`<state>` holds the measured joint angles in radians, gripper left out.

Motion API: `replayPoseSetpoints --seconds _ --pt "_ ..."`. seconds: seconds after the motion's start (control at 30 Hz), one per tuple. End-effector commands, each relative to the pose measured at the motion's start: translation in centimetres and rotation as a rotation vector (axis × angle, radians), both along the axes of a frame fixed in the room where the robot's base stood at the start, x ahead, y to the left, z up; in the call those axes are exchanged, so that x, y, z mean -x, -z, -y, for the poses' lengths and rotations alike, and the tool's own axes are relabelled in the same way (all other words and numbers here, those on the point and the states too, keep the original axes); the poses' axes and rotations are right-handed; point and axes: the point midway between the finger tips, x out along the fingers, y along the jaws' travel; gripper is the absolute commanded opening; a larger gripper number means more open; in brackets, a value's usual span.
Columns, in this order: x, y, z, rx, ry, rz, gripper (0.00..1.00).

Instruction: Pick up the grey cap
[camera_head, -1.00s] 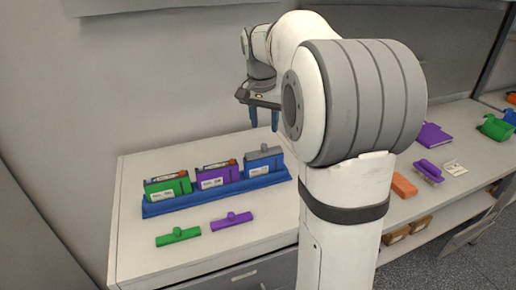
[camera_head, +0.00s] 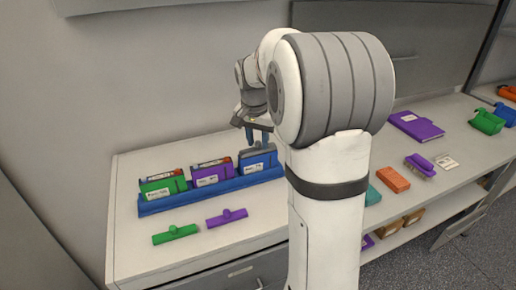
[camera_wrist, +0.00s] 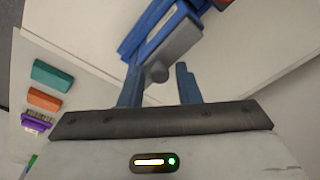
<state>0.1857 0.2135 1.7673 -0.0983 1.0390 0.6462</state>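The grey cap (camera_head: 257,153) sits on top of the blue battery at the right end of the blue rack (camera_head: 213,197). In the wrist view the grey cap (camera_wrist: 172,52) is a long grey bar with a round knob, lying slantwise. My gripper (camera_head: 257,138) is just over the cap, pointing down. In the wrist view my gripper (camera_wrist: 158,75) is open, and the knob shows between its two blue fingers with gaps on both sides. I cannot tell whether the fingertips are level with the knob or above it.
A green battery (camera_head: 162,188) and a purple battery (camera_head: 211,174) stand uncapped in the rack. A green cap (camera_head: 175,234) and a purple cap (camera_head: 227,217) lie in front. Orange and teal blocks lie on the right bench.

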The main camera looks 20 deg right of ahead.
Motion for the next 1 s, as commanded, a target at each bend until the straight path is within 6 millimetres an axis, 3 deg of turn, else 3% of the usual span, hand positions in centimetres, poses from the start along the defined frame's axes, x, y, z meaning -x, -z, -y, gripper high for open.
replayPoseSetpoints --seconds 0.33,0.67,0.77,1.0 --pt "0.0 0.0 0.0 0.0 0.001 0.0 0.01" --pt "0.0 -0.2 0.1 0.0 0.001 0.002 0.0" --pt "0.0 -1.1 0.1 0.001 0.002 0.004 0.0" --pt "-0.1 -5.8 0.1 0.0 0.003 0.005 0.0"
